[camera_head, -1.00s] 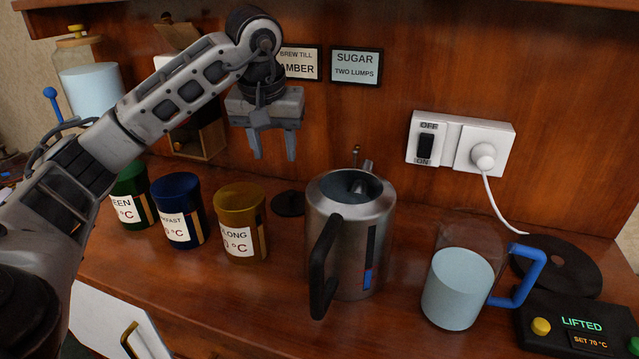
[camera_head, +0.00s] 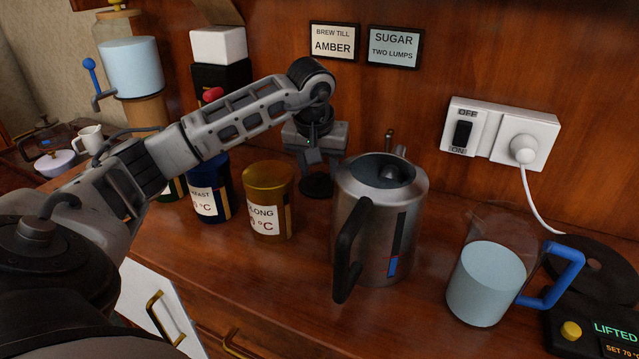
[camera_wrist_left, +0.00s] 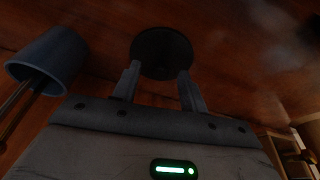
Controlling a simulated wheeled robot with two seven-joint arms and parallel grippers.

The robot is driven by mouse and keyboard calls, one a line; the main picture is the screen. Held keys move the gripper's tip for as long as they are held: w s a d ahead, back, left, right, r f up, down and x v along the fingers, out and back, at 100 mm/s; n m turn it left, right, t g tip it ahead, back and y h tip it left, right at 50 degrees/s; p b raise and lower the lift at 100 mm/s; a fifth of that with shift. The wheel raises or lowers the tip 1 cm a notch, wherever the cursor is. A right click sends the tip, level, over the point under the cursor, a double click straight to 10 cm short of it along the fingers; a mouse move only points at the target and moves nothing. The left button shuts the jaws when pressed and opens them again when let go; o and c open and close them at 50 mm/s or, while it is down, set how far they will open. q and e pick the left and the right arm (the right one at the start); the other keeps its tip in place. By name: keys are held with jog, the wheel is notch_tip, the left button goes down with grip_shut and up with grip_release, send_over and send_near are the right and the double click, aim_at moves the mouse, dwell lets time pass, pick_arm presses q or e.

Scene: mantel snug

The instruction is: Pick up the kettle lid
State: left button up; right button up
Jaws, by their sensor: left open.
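The kettle lid (camera_head: 317,188) is a dark round disc lying on the wooden counter behind and left of the steel kettle (camera_head: 375,235). The kettle stands upright with its top open. My left gripper (camera_head: 320,164) points down above the lid and partly hides it in the head view. In the left wrist view the lid (camera_wrist_left: 162,50) shows just beyond and between the two fingertips (camera_wrist_left: 158,72). The gripper is open and empty; I cannot tell whether it touches the lid. My right gripper is not in view.
A yellow canister (camera_head: 268,205) stands left of the lid, with a blue canister (camera_head: 209,190) beside it. The wooden back panel rises close behind. A clear jug (camera_head: 487,285) with a blue handle stands right of the kettle. A socket (camera_head: 500,133) is on the wall.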

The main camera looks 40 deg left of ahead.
pick_arm(q)
jog(key=shift+f, duration=0.3)
grip_shut()
